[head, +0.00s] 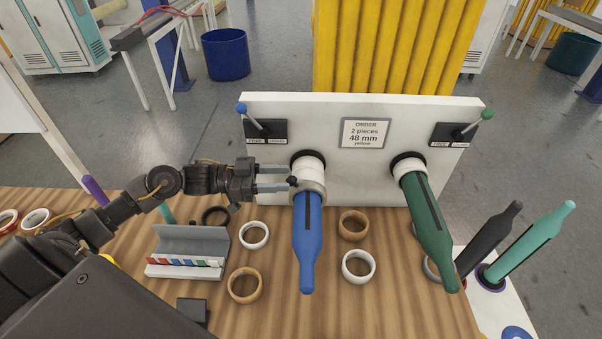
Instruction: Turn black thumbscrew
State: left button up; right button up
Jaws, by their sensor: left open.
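The black thumbscrew (292,181) is a small dark knob on the left side of the collar (311,190) at the base of the blue shaft (308,240). My left gripper (287,178) reaches in from the left with its two grey fingers open, one above the other. The fingertips are on either side of the thumbscrew or just short of it; contact cannot be told. My right gripper is not in view.
A green shaft (430,230) sticks out of the white panel (350,190) to the right. Several tan and white rings, including a tan one (353,226), lie on the wooden table (310,315). A grey holder (190,242) with coloured tabs stands below my left arm.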

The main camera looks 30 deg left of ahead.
aim_at(291, 177)
pick_arm(q)
jog(key=p+x, duration=0.1)
jog(key=x, duration=0.3)
jog(key=shift+w+d+r, duration=0.1)
jog(key=shift+d, duration=0.25)
jog(key=shift+w+d, duration=0.1)
jog(key=shift+w, duration=0.05)
grip_shut()
jog(key=shift+f+m+g+h+b, duration=0.3)
jog(key=shift+m+g+b, duration=0.4)
jog(key=shift+m+b, duration=0.15)
jog(key=shift+r+m+g, duration=0.1)
jog(key=shift+m+g, duration=0.2)
jog(key=shift+m, duration=0.05)
jog(key=shift+r, duration=0.15)
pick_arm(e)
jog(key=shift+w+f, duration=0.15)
pick_arm(q)
grip_release()
